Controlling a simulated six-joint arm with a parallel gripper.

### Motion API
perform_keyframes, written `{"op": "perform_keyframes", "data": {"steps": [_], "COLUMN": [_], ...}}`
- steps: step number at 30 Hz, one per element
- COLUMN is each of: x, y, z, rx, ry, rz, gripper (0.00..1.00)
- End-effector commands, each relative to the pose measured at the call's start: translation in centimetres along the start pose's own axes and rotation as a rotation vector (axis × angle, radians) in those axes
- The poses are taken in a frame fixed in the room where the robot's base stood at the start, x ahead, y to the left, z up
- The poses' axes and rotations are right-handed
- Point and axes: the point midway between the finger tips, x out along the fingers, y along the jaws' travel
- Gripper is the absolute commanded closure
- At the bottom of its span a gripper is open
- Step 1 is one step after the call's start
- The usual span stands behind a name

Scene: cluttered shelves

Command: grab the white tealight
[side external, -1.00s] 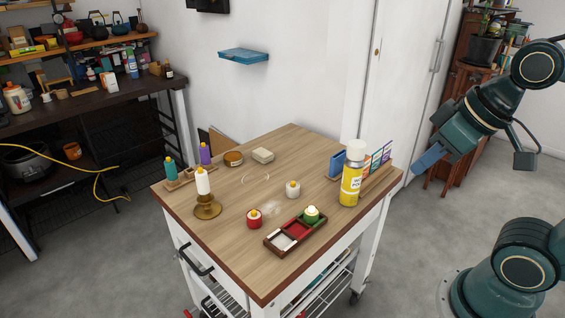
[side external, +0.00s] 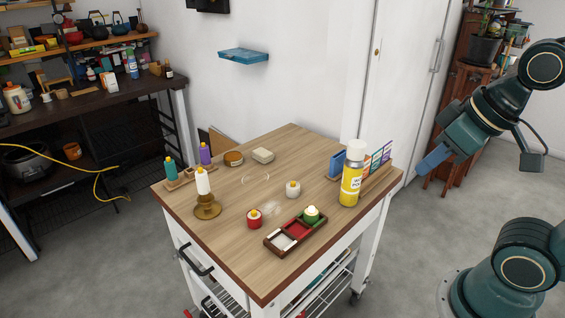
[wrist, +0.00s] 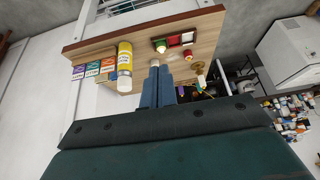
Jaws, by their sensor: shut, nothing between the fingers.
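The white tealight (side external: 293,188), a small white cylinder with a yellowish top, stands upright on the wooden cart top (side external: 240,230), near its middle. My gripper (side external: 428,166) is off the cart's right side in the side view, well apart from the tealight. Its blue fingers are shut and empty. In the wrist view my gripper (wrist: 162,68) points toward the cart top; a pale shape at the fingertips may be the white tealight, but I cannot tell. A red tealight (side external: 254,219) stands nearby.
A yellow spray can (side external: 351,184) stands at the cart's right, between my gripper and the white tealight in the side view. Several cards (side external: 376,163) stand in a rack behind the can.

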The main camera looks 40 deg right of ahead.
Motion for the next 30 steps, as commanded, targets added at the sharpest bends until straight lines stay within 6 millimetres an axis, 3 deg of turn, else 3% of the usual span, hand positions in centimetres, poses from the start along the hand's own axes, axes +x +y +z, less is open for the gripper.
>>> {"op": "perform_keyframes", "data": {"steps": [2,11,23,30], "x": [0.0,0.0,0.0,0.4], "y": [0.0,0.0,0.0,-0.1], "z": [0.0,0.0,-0.3,-2.4], "rx": [0.0,0.0,-0.007,-0.065], "ry": [0.0,0.0,-0.002,-0.025], "rz": [0.0,0.0,-0.001,-0.011], "gripper": [0.98,0.39,0.38,0.38]}}
